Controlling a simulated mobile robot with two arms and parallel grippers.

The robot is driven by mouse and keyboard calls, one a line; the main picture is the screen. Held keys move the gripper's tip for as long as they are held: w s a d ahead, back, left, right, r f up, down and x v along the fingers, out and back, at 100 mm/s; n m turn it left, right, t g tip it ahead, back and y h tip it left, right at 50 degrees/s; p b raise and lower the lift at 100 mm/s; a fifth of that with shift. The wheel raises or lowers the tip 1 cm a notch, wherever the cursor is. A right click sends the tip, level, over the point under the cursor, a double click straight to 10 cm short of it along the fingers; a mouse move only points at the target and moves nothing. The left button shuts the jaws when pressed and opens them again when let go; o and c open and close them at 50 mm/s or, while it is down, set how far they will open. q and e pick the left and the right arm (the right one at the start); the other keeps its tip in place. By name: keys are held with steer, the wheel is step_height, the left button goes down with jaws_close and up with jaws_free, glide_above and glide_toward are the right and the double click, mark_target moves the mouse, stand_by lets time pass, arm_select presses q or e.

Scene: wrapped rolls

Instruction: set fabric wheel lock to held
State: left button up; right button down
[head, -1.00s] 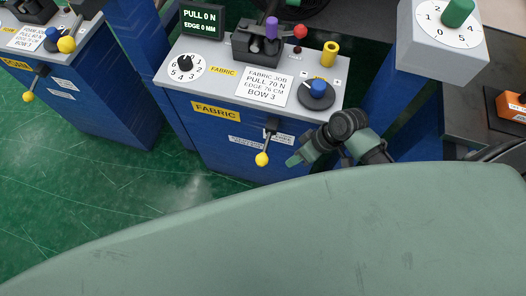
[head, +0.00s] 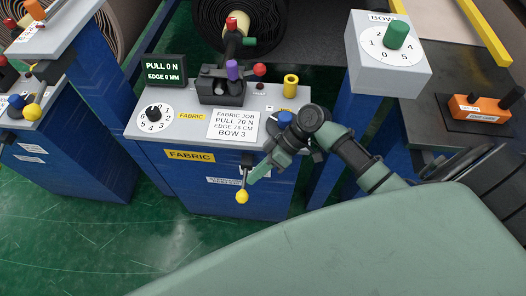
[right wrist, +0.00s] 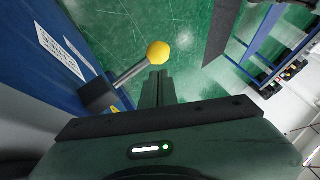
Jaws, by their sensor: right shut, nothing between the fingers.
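The fabric stand (head: 225,165) is a blue cabinet with a grey top and a yellow FABRIC label. A lever with a yellow ball knob (head: 242,197) hangs down from a black pivot on its front; I take it for the wheel lock. Small white labels beside it are too small to read. My right gripper (head: 254,179) is shut and empty, just right of the lever near the knob. In the right wrist view, the shut fingers (right wrist: 158,88) point toward the yellow knob (right wrist: 158,53); whether they touch it I cannot tell. My left gripper is not in view.
The fabric top carries a numbered dial (head: 154,117), a job card (head: 232,124), a blue knob (head: 286,117) partly behind my arm, and a yellow cylinder (head: 291,86). A BOW dial box (head: 388,50) stands right. Green floor (head: 60,235) is open in front.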

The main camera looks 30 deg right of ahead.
mark_target(243, 191)
steer(key=x, duration=0.4)
steer(key=shift+s+a+f+t+h+p, duration=0.1)
steer(key=shift+s+f+t+h+p, duration=0.05)
steer(key=shift+f, duration=0.25)
steer(key=shift+s+a+f+t+h+p, duration=0.1)
steer(key=shift+s+f+t+h+p, duration=0.1)
steer(key=shift+f, duration=0.15)
steer(key=shift+d+r, duration=0.1)
